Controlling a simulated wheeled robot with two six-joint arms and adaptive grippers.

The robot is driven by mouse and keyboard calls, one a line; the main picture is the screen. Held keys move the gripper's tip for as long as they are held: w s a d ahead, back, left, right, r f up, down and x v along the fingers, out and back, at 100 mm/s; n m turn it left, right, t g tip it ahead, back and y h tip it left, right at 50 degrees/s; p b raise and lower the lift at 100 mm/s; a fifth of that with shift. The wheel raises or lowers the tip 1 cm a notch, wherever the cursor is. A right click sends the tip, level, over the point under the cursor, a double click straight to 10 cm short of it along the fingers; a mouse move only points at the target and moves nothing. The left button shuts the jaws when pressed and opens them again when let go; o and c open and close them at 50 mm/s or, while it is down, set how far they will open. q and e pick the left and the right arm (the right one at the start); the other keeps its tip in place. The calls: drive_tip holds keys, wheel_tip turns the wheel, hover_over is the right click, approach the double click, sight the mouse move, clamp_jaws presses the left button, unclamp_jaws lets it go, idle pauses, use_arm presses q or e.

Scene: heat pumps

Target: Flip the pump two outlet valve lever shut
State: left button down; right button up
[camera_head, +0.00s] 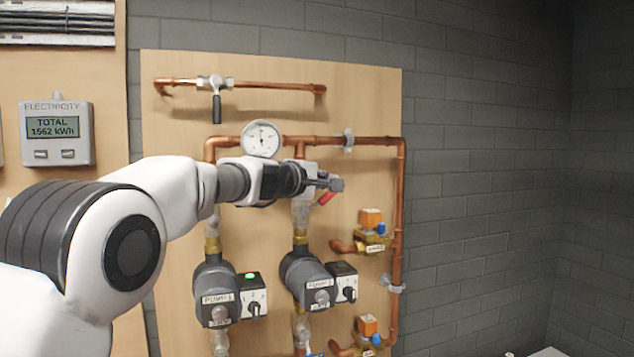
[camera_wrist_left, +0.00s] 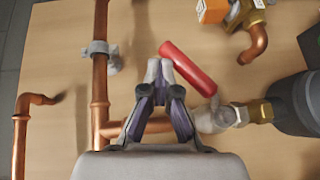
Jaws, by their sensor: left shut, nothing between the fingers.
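The pump two outlet valve has a red lever (camera_head: 327,198), mostly hidden behind my left gripper (camera_head: 336,184) in the head view. In the left wrist view the red lever (camera_wrist_left: 190,68) runs slantwise from the metal valve body (camera_wrist_left: 217,116) toward my fingertips. My left gripper (camera_wrist_left: 158,70) is shut and empty, its tips beside the lever's free end. I cannot tell whether they touch it. Pump two (camera_head: 307,281) hangs below the valve, and its dark body (camera_wrist_left: 296,100) shows at the right of the wrist view.
Copper pipes (camera_head: 400,220) frame the wooden board (camera_head: 350,90). A pressure gauge (camera_head: 261,139) sits above my wrist. Pump one (camera_head: 215,291) is left of pump two. Orange-capped valves (camera_head: 371,218) stand to the right. An upper black-lever valve (camera_head: 216,105) is clear of my arm.

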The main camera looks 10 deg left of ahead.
use_arm(q)
drive_tip(key=shift+w+d+f+m+g+p, duration=0.3)
drive_tip(key=shift+w+d+f+g+p, duration=0.3)
drive_tip(key=shift+d+p, duration=0.25)
drive_tip(key=shift+d+f+y+p, duration=0.1)
drive_tip(key=shift+f+y+p, duration=0.2)
drive_tip(key=shift+p, duration=0.1)
drive_tip(key=shift+w+d+f+m+g+y+p, duration=0.25)
drive_tip(key=shift+f+p, duration=0.2)
drive_tip(key=shift+p, duration=0.4)
drive_tip(key=shift+w+d+f+m+g+y+p, duration=0.2)
drive_tip(key=shift+f+p, duration=0.25)
drive_tip(key=shift+p, duration=0.4)
drive_tip(key=shift+s+f, duration=0.1)
